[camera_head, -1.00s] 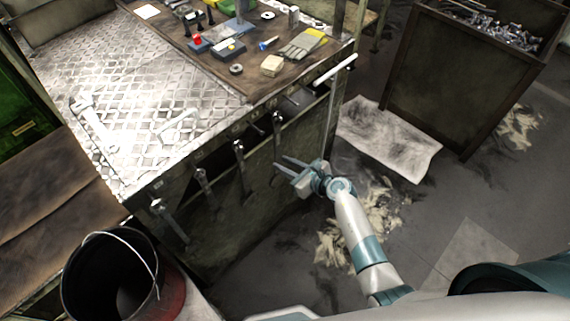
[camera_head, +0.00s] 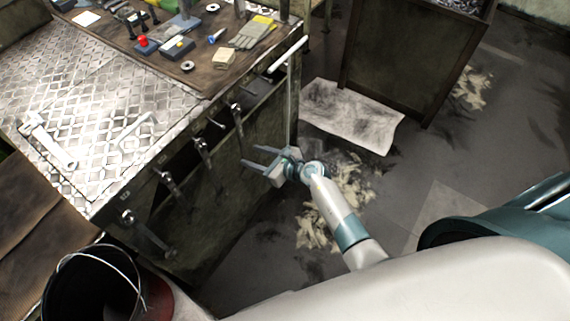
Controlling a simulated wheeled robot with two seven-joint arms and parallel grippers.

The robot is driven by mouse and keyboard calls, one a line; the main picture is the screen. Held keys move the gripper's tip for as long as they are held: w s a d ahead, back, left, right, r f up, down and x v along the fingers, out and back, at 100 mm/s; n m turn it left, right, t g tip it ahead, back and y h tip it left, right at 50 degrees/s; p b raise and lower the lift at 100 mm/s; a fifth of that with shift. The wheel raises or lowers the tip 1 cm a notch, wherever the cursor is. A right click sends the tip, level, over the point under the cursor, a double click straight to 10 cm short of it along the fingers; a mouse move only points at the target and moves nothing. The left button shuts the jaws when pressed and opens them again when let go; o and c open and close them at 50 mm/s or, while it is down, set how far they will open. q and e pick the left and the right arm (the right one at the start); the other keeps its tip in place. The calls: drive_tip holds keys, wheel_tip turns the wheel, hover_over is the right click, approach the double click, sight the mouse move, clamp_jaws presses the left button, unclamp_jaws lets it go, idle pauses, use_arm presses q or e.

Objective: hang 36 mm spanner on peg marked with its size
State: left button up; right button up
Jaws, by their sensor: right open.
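Several spanners hang in a row along the bench's front edge, among them one at the near end (camera_head: 147,234), one further along (camera_head: 172,188) and one in the middle (camera_head: 207,165). A large pale spanner (camera_head: 48,142) and a smaller pale one (camera_head: 136,128) lie on the tread-plate bench top (camera_head: 92,98). The size marks are too small to read, so I cannot tell which is the 36 mm spanner or its peg. My right gripper (camera_head: 250,156) is open and empty in front of the bench's front side, to the right of the hanging spanners. My left gripper is out of view.
A bucket (camera_head: 160,300) stands at the lower left. A pale rail (camera_head: 285,56) sticks out at the bench's right corner. Gloves (camera_head: 250,33) and small parts lie on the far bench top. A dark bin (camera_head: 405,60) stands behind a white sheet (camera_head: 350,112).

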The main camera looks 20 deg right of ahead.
drive_tip(key=b+v, duration=0.1)
drive_tip(key=v, duration=1.5)
drive_tip(key=shift+a, duration=0.1)
drive_tip(key=s+d+f+m+h, duration=0.15)
drive_tip(key=s+f+m, duration=0.25)
drive_tip(key=f+m, duration=0.55)
drive_tip(key=s+d+f+m+g+h, duration=0.1)
drive_tip(key=s+f+m+h, duration=0.1)
drive_tip(key=s+f+m, duration=0.55)
drive_tip(key=s+d+f+m+h, duration=0.2)
drive_tip(key=f+m, duration=0.8)
drive_tip(key=f, duration=0.4)
drive_tip(key=s+f+m+g+h, duration=0.1)
drive_tip(key=s+f+m+g, duration=0.3)
drive_tip(key=s, duration=1.1)
drive_tip(key=s+f+m+g+h, duration=0.1)
drive_tip(key=s+f+m+g, duration=0.4)
drive_tip(key=s+f+m, duration=0.4)
drive_tip(key=s+f, duration=0.2)
drive_tip(key=s, duration=0.4)
drive_tip(key=shift+s+a+f, duration=0.2)
drive_tip(key=shift+s, duration=0.15)
